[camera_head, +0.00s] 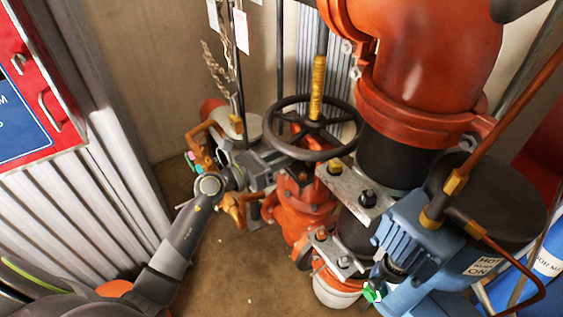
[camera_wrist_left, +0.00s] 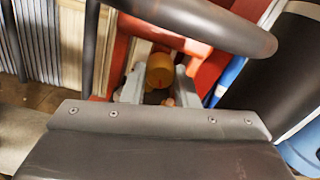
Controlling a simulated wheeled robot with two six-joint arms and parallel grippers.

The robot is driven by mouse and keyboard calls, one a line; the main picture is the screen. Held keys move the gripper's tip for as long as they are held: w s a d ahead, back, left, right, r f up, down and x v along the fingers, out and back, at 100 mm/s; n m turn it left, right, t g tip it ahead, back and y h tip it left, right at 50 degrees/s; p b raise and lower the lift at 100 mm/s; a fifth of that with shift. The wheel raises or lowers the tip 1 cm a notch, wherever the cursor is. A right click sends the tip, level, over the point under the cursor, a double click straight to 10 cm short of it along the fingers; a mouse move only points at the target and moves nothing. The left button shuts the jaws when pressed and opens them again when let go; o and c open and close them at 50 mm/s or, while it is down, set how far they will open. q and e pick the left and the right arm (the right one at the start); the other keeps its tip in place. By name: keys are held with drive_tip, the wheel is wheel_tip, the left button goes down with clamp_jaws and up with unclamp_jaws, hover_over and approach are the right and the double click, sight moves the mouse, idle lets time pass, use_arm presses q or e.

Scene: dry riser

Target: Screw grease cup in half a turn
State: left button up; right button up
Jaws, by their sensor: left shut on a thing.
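The grease cup appears to be the round brass-yellow piece (camera_wrist_left: 160,70) in the left wrist view. It sits between the two pale fingers of my left gripper (camera_wrist_left: 158,90), which is shut on it. In the head view my left gripper (camera_head: 282,164) reaches in from the left, just under the rim of the dark handwheel (camera_head: 350,136), beside the orange valve body (camera_head: 300,208). The cup cannot be made out there, and the wheel partly covers the fingers. My right gripper is not in view.
The handwheel rim (camera_wrist_left: 205,22) crosses close above the fingers in the wrist view. A threaded brass stem (camera_head: 318,85) rises through the wheel. A large orange pipe (camera_head: 425,55), a blue motor housing (camera_head: 415,238) and copper tubing (camera_head: 510,100) crowd the right. Open floor (camera_head: 235,265) lies at lower middle.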

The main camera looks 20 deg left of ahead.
use_arm(q)
drive_tip(key=shift+f+m+b, duration=0.15)
drive_tip(key=shift+m+b, duration=1.3)
drive_tip(key=shift+m, duration=0.75)
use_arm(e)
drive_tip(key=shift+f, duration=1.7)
use_arm(q)
drive_tip(key=o, duration=1)
drive_tip(key=b+v, duration=0.5)
drive_tip(key=v, duration=1.2)
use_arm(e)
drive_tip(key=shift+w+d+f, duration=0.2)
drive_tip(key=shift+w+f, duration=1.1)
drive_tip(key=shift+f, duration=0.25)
